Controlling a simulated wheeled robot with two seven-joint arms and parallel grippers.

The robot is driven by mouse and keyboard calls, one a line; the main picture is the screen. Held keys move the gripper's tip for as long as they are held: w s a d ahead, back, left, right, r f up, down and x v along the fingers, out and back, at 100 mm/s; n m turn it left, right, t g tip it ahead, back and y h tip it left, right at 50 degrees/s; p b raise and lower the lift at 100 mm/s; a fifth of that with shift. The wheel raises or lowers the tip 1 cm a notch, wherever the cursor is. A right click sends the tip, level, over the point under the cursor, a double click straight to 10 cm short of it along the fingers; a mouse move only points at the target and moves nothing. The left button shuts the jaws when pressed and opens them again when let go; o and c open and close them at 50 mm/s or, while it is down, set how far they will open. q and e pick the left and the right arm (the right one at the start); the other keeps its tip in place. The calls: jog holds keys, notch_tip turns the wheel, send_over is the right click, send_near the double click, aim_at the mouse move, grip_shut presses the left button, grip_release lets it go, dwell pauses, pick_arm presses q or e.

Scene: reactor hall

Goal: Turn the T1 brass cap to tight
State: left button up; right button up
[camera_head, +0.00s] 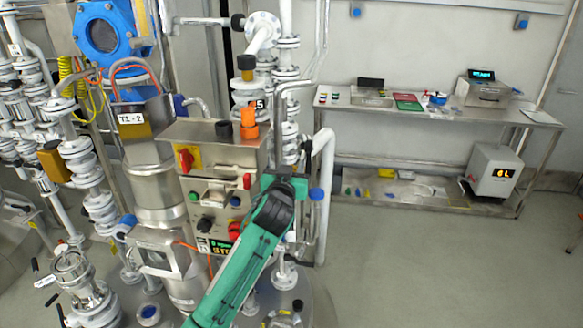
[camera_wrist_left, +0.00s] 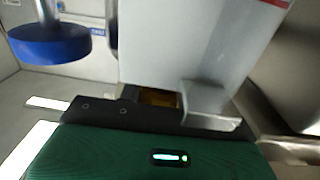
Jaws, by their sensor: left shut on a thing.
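My left gripper (camera_head: 285,190) is at the end of the green and black arm, beside the right side of the steel control box (camera_head: 215,150). In the left wrist view, a brass patch (camera_wrist_left: 160,97) shows in the narrow gap at the gripper, which is shut on it; this looks like the T1 brass cap. Most of it is hidden by a grey part and the dark jaw mount. In the head view the cap is hidden behind the gripper, so its turn position cannot be read. My right gripper is not in view.
White pipes (camera_head: 326,160) and a blue knob (camera_head: 317,194) stand close to the right of the gripper. A blue round part (camera_wrist_left: 50,42) shows in the left wrist view. A steel bench (camera_head: 430,113) stands at the back right. The floor (camera_head: 420,260) on the right is clear.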

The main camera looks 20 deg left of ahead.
pick_arm(q)
jog(key=o, duration=1)
jog(key=shift+f, duration=0.1)
jog(key=shift+c, duration=0.2)
jog(key=shift+s+d, duration=0.1)
jog(key=shift+s, duration=0.25)
jog(key=b+v, duration=0.4)
jog(key=v, duration=0.9)
jog(key=shift+b, duration=0.35)
